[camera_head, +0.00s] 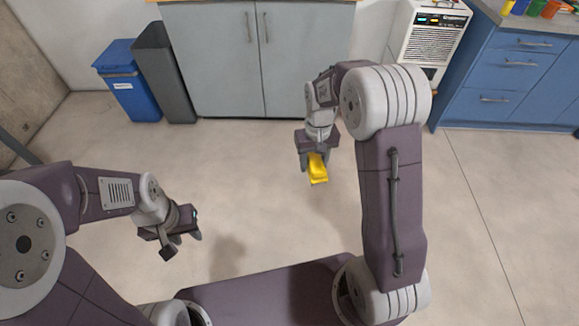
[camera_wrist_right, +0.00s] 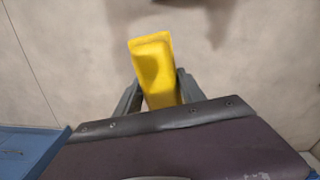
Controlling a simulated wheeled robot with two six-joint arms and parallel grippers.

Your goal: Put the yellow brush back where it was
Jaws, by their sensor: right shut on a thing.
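The yellow brush (camera_head: 318,171) is held by my right gripper (camera_head: 316,160) in the head view, above the bare floor in front of the grey cabinet. In the right wrist view the brush (camera_wrist_right: 153,62) sticks out between the two fingers of my right gripper (camera_wrist_right: 158,90), which are shut on it. The part of the brush deep between the jaws is hidden. My left gripper (camera_head: 183,238) is at the lower left of the head view, over the floor and far from the brush. Its fingers appear apart, with nothing between them.
A grey two-door cabinet (camera_head: 235,75) stands at the back. A blue bin (camera_head: 130,85) and a dark grey bin (camera_head: 165,75) stand left of it. A white appliance (camera_head: 433,40) and blue drawers (camera_head: 510,80) with several colourful items (camera_head: 535,8) on top are at the right. The middle floor is clear.

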